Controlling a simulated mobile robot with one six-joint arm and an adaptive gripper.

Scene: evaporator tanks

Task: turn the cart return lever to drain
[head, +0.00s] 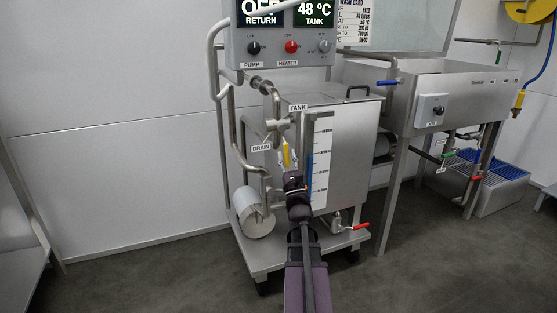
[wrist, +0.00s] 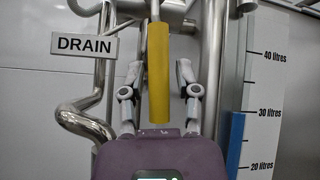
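The yellow return lever (head: 286,155) hangs straight down from the valve on the cart's pipework. It fills the middle of the wrist view (wrist: 158,85). The DRAIN label (head: 261,148) is left of the lever and also shows in the wrist view (wrist: 84,45). The TANK label (head: 298,107) is above it. My gripper (wrist: 158,70) is open, with one finger on each side of the lever and visible gaps between. In the head view my gripper (head: 290,172) is at the lever's lower end and partly hides it.
A control box (head: 290,42) reads RETURN OFF and TANK 48 °C. A litre scale (head: 321,160) stands close to the right on the steel tank (head: 350,150). Pipes (head: 232,130) run close on the left. A sink unit (head: 460,92) stands farther right. The floor at left is clear.

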